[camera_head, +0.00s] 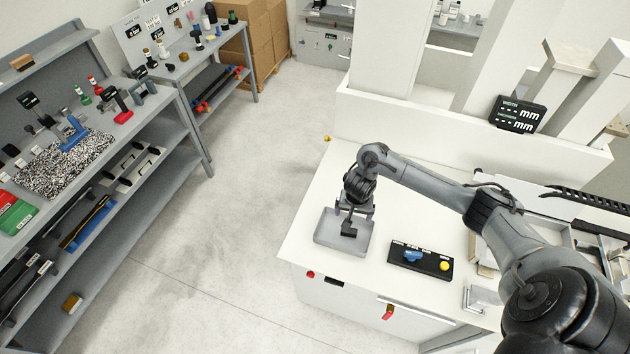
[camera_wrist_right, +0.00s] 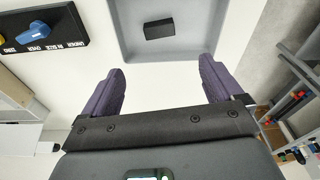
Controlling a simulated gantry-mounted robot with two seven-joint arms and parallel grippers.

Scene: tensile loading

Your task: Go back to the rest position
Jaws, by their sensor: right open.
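My right gripper (camera_head: 352,212) hangs over the grey tray (camera_head: 325,240) on the white machine table, pointing down. In the right wrist view my right gripper (camera_wrist_right: 161,78) shows two purple fingers wide apart with nothing between them. Beyond the fingertips, a small black block (camera_wrist_right: 159,29) lies on the floor of the tray (camera_wrist_right: 133,50), apart from both fingers. My left gripper is in neither view.
A black control panel (camera_head: 422,262) with a blue knob and a yellow button sits right of the tray. A black display (camera_head: 517,114) stands on the white machine behind. Workbenches with tools line the left, with clear floor (camera_head: 230,190) between.

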